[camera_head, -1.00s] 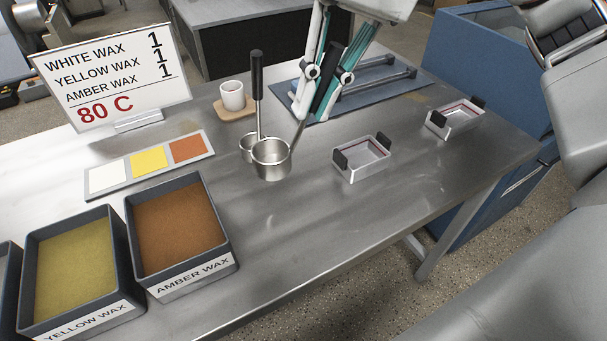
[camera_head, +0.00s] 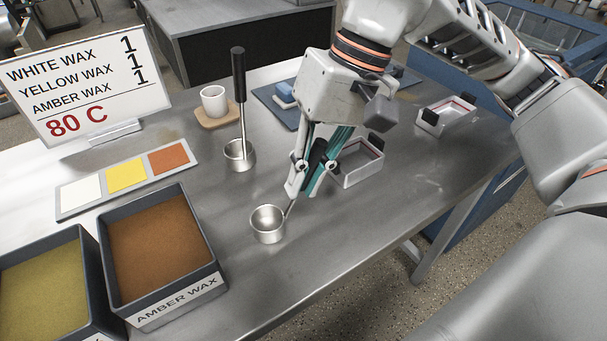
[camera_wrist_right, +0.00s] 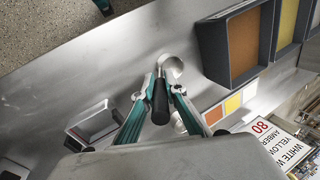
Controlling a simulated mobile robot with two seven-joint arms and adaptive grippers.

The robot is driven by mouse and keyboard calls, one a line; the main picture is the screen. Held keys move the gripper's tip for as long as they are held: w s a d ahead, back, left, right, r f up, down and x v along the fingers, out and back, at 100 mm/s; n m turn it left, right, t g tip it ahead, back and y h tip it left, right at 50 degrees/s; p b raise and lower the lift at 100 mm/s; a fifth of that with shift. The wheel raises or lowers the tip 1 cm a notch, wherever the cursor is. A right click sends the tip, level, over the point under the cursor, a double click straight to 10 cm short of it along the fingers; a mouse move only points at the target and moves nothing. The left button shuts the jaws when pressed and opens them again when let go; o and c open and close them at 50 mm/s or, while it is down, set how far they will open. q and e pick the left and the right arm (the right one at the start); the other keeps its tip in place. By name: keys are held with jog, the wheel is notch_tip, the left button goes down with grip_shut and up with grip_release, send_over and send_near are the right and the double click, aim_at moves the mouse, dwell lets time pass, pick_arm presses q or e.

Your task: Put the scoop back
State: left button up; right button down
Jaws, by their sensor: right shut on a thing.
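My right gripper (camera_head: 311,186) is shut on the black handle (camera_wrist_right: 160,104) of the scoop. The scoop's round metal cup (camera_head: 268,224) is upright and looks empty, low over or on the bare front part of the steel table; I cannot tell whether it touches. The scoop cup also shows in the right wrist view (camera_wrist_right: 172,66), just beyond the fingertips (camera_wrist_right: 161,84). A small metal holder (camera_head: 238,157) stands behind it, with a second black-handled tool (camera_head: 239,76) upright in it.
An amber wax bin (camera_head: 160,240) and a yellow wax bin (camera_head: 45,285) stand at the front left. A white cup (camera_head: 214,101) sits on a coaster. The front middle is clear.

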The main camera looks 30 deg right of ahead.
jog(key=shift+r, duration=0.15)
jog(key=shift+f, duration=0.2)
jog(key=c, duration=2.1)
grip_release()
